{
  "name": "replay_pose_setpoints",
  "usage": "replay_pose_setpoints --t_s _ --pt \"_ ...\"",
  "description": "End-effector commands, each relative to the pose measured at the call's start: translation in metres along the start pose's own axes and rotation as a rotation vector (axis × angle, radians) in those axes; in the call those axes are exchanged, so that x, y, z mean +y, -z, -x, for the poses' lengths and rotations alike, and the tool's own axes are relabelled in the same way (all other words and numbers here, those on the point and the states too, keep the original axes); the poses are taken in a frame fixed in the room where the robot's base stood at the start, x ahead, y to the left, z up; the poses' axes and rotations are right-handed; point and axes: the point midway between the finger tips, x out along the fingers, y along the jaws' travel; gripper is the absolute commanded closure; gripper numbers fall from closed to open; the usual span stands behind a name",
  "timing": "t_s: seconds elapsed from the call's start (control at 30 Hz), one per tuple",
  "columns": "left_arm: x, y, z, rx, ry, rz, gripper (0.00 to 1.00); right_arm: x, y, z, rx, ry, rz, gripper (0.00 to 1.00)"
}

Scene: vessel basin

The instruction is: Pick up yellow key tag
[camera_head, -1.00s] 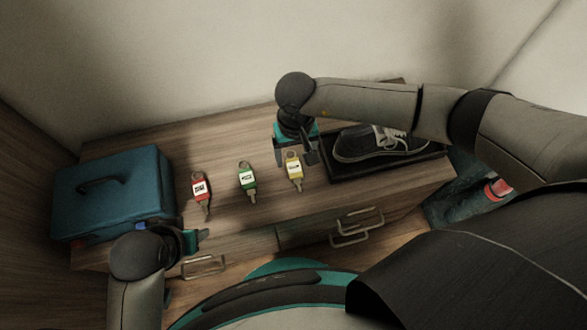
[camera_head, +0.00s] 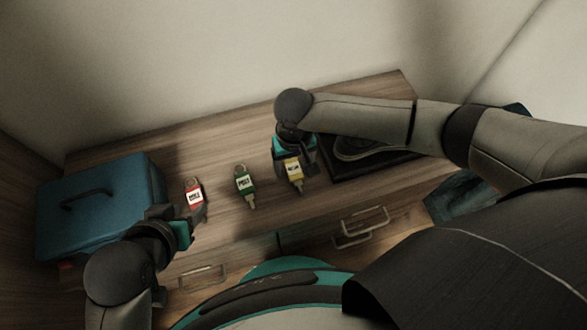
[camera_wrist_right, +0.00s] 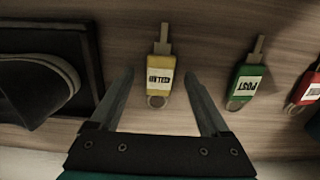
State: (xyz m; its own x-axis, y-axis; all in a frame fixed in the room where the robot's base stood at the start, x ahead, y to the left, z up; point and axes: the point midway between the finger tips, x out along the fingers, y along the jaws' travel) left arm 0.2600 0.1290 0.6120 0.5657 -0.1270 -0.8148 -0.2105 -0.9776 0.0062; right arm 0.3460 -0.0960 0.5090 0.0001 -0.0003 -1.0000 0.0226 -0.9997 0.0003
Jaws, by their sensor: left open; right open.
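The yellow key tag (camera_head: 293,171) lies on the wooden cabinet top, to the right of the green tag. My right gripper (camera_head: 297,178) is open above it, with its fingers to either side of the tag in the head view. In the right wrist view the yellow key tag (camera_wrist_right: 160,77) lies ahead, between the lines of the two open fingertips (camera_wrist_right: 158,75), with its ring toward the gripper and its key pointing away. Nothing is in the jaws; whether the fingers are level with the tag is hard to tell. My left gripper (camera_head: 195,222) is open near the red tag, at the front edge.
A green key tag (camera_head: 243,182) and a red key tag (camera_head: 194,194) lie to the left. A blue box (camera_head: 110,200) stands at the left end. A dark tray (camera_head: 375,167) with a shoe (camera_head: 360,148) lies at the right, partly behind my arm.

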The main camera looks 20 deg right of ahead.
Motion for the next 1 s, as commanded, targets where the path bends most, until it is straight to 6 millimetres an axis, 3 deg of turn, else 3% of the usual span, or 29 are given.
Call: replay_pose_setpoints --t_s 0.47,1.0 --pt "0.0071 0.0066 -0.0062 0.065 -0.019 -0.002 0.5 -0.0001 -0.0014 -0.0057 0.0 0.001 0.002 0.2" --pt "0.007 0.0065 -0.0061 0.064 -0.019 -0.003 0.5 0.0 -0.0014 -0.0057 0.0 0.0 0.002 0.81"
